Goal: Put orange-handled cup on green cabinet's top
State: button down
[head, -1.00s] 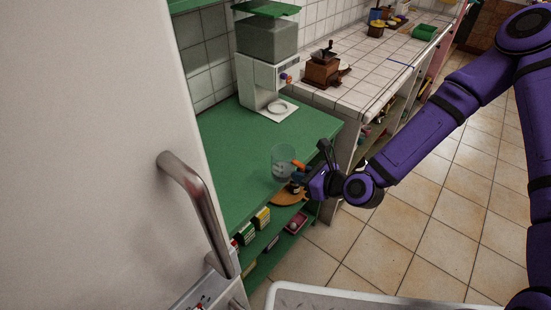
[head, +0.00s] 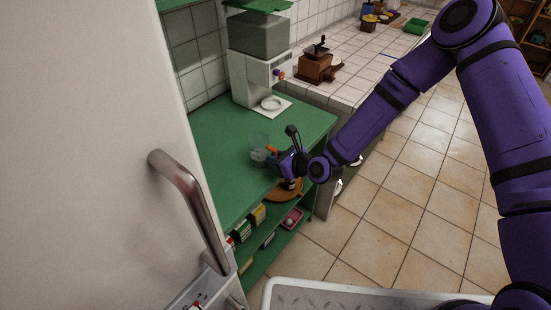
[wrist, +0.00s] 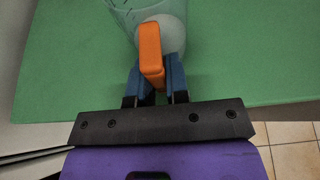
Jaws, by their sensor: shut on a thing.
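The cup (head: 258,146) is clear glass with an orange handle (wrist: 150,52). In the wrist view my gripper (wrist: 156,72) is shut on the orange handle, with a blue finger on each side of it. In the head view my gripper (head: 277,158) holds the cup over the green cabinet's top (head: 222,168), near its front edge. The cup looks upright. I cannot tell whether its base touches the green surface. Something pale and rounded shows in the cup in the wrist view.
A white dispenser (head: 248,85) stands at the back of the green top. A coffee grinder (head: 316,68) stands on the tiled counter (head: 350,88). Small boxes (head: 257,216) sit on the shelf below. A white door with a metal handle (head: 190,205) is at left. The green top's middle is clear.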

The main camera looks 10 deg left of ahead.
jog(key=c, duration=1.1)
grip_release()
jog(key=shift+d+r, duration=0.1)
jog(key=shift+d, duration=0.05)
jog(key=v, duration=1.1)
jog(key=shift+s+d, duration=0.25)
jog(key=shift+r, duration=0.15)
